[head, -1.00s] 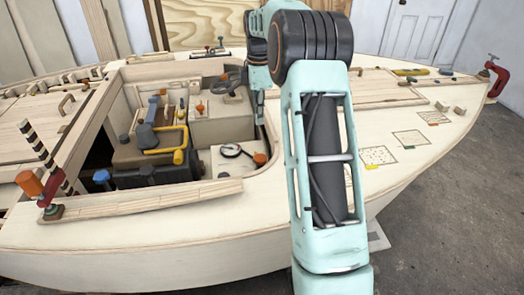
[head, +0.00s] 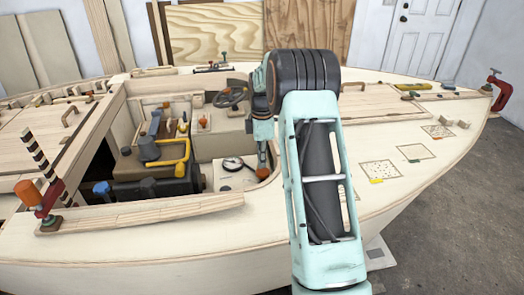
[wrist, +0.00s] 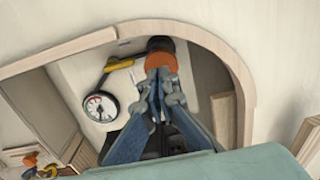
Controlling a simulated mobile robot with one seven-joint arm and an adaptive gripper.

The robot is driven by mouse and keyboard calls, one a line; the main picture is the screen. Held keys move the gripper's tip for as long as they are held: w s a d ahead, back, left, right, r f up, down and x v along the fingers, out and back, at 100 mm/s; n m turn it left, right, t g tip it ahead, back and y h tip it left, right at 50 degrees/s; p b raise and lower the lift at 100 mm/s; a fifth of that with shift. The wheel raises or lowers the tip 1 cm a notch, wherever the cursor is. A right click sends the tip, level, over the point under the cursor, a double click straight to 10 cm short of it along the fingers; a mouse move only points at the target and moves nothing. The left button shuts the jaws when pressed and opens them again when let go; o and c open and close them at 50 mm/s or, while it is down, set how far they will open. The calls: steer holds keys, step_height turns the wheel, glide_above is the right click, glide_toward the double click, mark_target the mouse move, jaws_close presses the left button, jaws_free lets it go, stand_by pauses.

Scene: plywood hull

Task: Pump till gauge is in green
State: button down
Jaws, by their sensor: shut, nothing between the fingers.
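The round white gauge (head: 233,163) lies on the pale panel inside the cockpit opening. In the wrist view the gauge (wrist: 101,106) is left of my gripper and shows a dark needle and some red on its dial. The reading is too small to tell. The orange pump knob (head: 262,173) is right of the gauge. In the wrist view the orange knob (wrist: 160,47) sits just beyond my fingertips. My gripper (wrist: 160,84) is shut and empty, pointing at the knob. The fingers overlap its lower edge; I cannot tell if they touch.
A curved wooden coaming (wrist: 215,45) surrounds the opening close to my gripper. A yellow handle (wrist: 120,64) joins a dark hose near the gauge. An engine with a yellow pipe (head: 180,160) and a steering wheel (head: 230,97) are nearby.

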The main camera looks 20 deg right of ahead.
steer(key=shift+f, duration=0.75)
step_height(320, 180, down, 4)
steer(key=shift+f+b, duration=0.2)
steer(key=shift+b, duration=0.6)
steer(key=shift+s+r, duration=0.1)
steer(key=shift+r, duration=0.1)
step_height(320, 180, up, 12)
stand_by(0.3)
